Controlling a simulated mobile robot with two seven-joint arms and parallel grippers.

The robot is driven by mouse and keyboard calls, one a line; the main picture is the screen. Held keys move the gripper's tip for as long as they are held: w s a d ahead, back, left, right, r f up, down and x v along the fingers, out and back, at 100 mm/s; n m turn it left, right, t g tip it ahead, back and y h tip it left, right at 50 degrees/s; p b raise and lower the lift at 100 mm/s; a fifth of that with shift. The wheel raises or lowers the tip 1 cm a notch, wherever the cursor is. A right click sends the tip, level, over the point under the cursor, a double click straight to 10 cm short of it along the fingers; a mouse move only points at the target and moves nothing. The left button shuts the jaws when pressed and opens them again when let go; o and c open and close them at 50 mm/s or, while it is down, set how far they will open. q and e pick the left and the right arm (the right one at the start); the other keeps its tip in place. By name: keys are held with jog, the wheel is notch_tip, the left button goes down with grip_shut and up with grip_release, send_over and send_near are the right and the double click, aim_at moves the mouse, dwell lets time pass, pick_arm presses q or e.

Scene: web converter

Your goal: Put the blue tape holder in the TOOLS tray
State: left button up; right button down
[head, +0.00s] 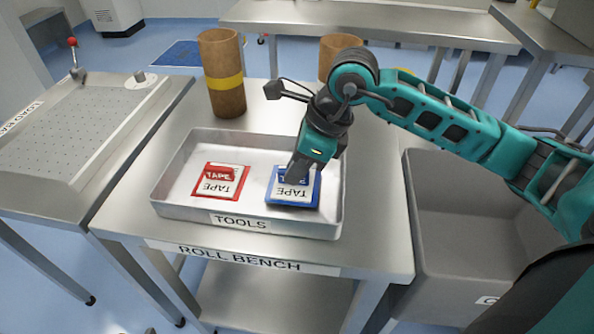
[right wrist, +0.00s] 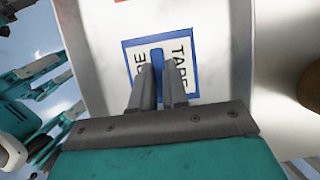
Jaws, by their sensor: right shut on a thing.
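The blue tape holder (head: 293,194) has a white face with the word TAPE and a blue border. It is inside the TOOLS tray (head: 196,213), in the tray's right half; I cannot tell whether it rests fully on the tray floor. My right gripper (head: 296,172) reaches down over it and is shut on its blue raised grip. In the right wrist view the two fingers (right wrist: 158,88) pinch the blue bar on the holder (right wrist: 185,47). A red tape holder (head: 220,181) lies in the tray's left half. My left gripper is not in view.
The tray stands on the bench labelled ROLL BENCH (head: 376,225). A brown roll with a yellow band (head: 222,85) stands behind the tray, and another roll (head: 338,47) stands further right. A grey bin (head: 460,235) is right of the bench. A perforated table (head: 75,110) is at left.

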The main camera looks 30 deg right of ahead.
jog(key=shift+f, duration=0.5)
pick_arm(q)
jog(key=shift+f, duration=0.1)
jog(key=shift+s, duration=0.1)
pick_arm(e)
jog(key=shift+f, duration=0.2)
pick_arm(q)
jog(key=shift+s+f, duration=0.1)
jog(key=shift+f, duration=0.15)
pick_arm(e)
jog(key=c, duration=1.1)
grip_release()
jog(key=shift+r, duration=0.1)
jog(key=shift+c, duration=0.2)
jog(key=shift+d+r, duration=0.15)
jog(key=shift+r, duration=0.35)
pick_arm(q)
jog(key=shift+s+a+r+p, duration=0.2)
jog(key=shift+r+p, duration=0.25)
jog(key=shift+p, duration=0.35)
pick_arm(e)
jog(key=v, duration=1.1)
jog(key=shift+s, duration=0.2)
